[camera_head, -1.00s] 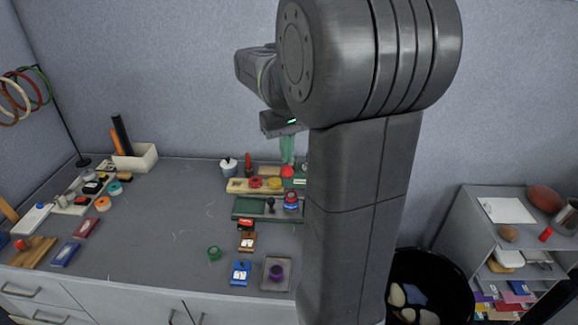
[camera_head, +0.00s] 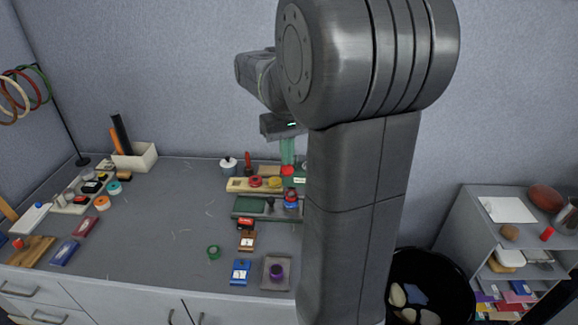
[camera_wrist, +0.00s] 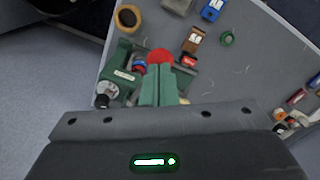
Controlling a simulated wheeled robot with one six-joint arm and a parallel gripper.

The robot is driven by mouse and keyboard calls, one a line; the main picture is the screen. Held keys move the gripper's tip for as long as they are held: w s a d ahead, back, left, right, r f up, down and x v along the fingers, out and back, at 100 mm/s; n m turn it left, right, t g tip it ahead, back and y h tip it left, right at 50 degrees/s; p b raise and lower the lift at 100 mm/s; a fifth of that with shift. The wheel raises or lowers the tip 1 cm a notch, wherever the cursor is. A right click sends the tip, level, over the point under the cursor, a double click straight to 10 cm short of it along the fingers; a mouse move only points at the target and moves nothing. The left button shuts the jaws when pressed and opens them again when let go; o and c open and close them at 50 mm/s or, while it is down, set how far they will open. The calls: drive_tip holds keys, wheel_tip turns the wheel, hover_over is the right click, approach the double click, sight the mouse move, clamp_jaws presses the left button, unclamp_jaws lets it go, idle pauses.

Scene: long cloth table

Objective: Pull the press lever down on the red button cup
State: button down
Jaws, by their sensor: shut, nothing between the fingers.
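My gripper (camera_head: 288,163) points down over the back of the table, its green fingers shut with nothing between them. It also shows in the wrist view (camera_wrist: 163,68). A red, rounded top, likely the red button cup (camera_head: 288,170), is right at the fingertips in the head view. In the wrist view the red top (camera_wrist: 160,56) shows just beyond the fingertips, which partly cover it. I cannot tell whether they touch. A press lever cannot be made out clearly. A green device (camera_head: 300,180) with a white label stands close beside it, partly hidden by my arm.
A white pot (camera_head: 228,165) is to the left. The middle-left tabletop (camera_head: 165,215) is largely clear.

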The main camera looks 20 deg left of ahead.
sight(287, 170)
drive_tip(key=shift+s+d+f+b, duration=0.1)
drive_tip(key=shift+s+f+b, duration=0.2)
drive_tip(key=shift+f, duration=0.35)
drive_tip(key=shift+s+f+b, duration=0.1)
drive_tip(key=shift+f+b, duration=0.3)
drive_tip(key=shift+f, duration=0.25)
drive_tip(key=shift+s+d+f+b, duration=0.1)
drive_tip(key=shift+s+f+b, duration=0.2)
drive_tip(key=shift+f, duration=0.35)
drive_tip(key=shift+w+f, duration=0.1)
drive_tip(key=shift+s+f+b, duration=0.2)
drive_tip(key=shift+f+b, duration=0.3)
drive_tip(key=shift+f, duration=0.25)
drive_tip(key=shift+s+f+b, duration=0.15)
drive_tip(key=shift+f+b, duration=0.3)
drive_tip(key=shift+f, duration=0.4)
drive_tip(key=shift+s+d+f+b, duration=0.1)
drive_tip(key=shift+f+b, duration=0.8)
drive_tip(key=shift+f, duration=0.75)
